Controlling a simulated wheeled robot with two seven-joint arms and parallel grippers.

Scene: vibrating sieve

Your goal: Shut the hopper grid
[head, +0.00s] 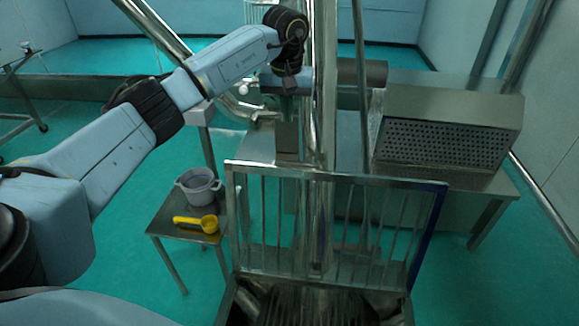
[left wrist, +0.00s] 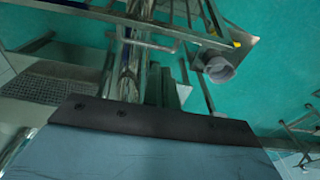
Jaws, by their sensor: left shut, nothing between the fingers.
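The hopper grid (head: 335,178) is a metal frame with several parallel bars. It stands upright, raised open at the back of the hopper (head: 235,302), whose dark inside shows below it. My left gripper (head: 287,118) is shut and empty, beyond the grid and above its top edge, close to the vertical steel post. It is apart from the grid in the head view. In the left wrist view, part of the grid frame (left wrist: 130,38) shows at the top, and the gripper's dark edge fills the lower middle. My right gripper is not in view.
A small side table (head: 160,226) at the left holds a grey pot (head: 198,187) and a yellow scoop (head: 208,223). A steel post (head: 322,90) rises behind the grid. A perforated metal box (head: 450,115) stands on a bench at the right.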

